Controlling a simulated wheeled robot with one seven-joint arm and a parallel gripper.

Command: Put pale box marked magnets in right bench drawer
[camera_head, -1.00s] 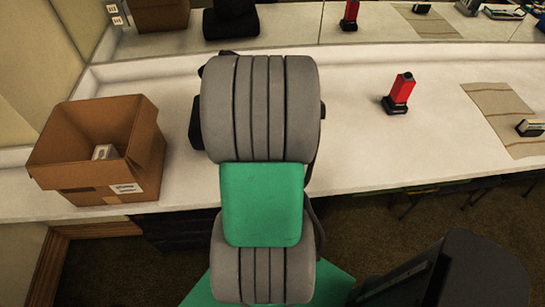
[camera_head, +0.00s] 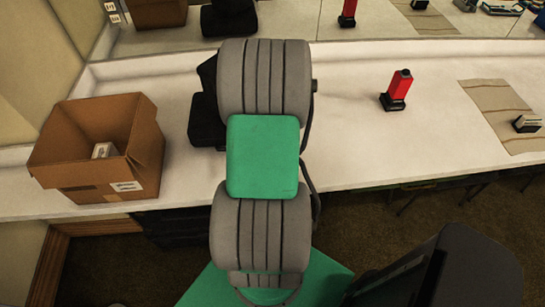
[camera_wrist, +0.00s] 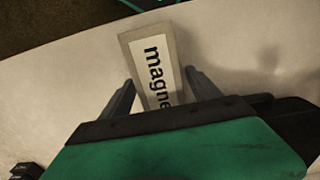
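A pale box (camera_wrist: 150,60) with a white label reading "magne…" lies ahead of my gripper in the wrist view, over the white bench. The rest of its label is hidden by my gripper. My gripper (camera_wrist: 160,77) is open, with one dark finger on each side of the box. Narrow gaps seem to show between the fingers and the box. In the head view my arm hides both gripper and box. Dark fronts (camera_head: 178,227) show under the bench at left, partly behind my arm; I cannot tell whether they are drawers. No open drawer shows.
A cardboard box (camera_head: 95,150) with a small pale item (camera_head: 104,150) inside stands at the bench's left end. A red and black device (camera_head: 397,90) stands right of my arm. A small item (camera_head: 527,124) lies on a beige cloth (camera_head: 490,95). The white bench (camera_head: 370,150) is clear between.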

